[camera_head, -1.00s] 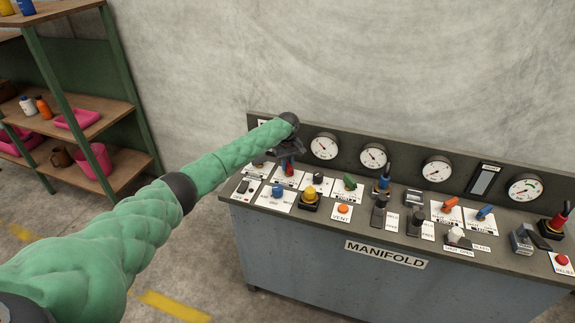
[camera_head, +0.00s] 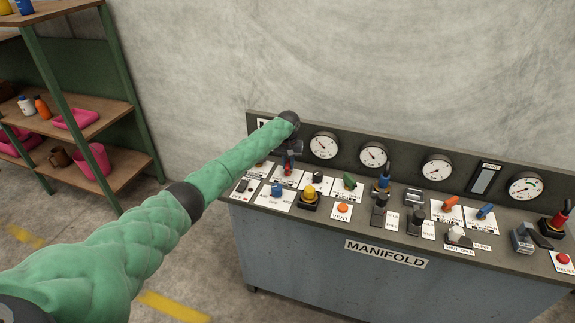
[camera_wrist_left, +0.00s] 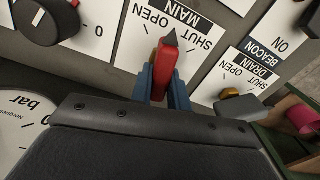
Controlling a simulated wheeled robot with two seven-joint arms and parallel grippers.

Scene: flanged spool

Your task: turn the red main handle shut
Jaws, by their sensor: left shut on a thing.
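The red main handle (camera_wrist_left: 163,68) stands on a white plate marked MAIN, OPEN and SHUT (camera_wrist_left: 196,30), which shows upside down in the left wrist view. Its dark pointer tip lies between the words OPEN and SHUT. My left gripper (camera_wrist_left: 164,88) has its blue fingers on both sides of the handle and is shut on it. In the head view the handle (camera_head: 288,171) is a small red piece below my left gripper (camera_head: 288,162), at the left end of the panel. The gripper partly hides it there. My right gripper is not in view.
A black knob (camera_wrist_left: 47,18) and a DRAIN plate with a small yellow handle (camera_wrist_left: 231,92) flank the main plate. The MANIFOLD console (camera_head: 390,285) carries several other knobs, levers and gauges to the right. A shelf (camera_head: 95,110) stands at the left.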

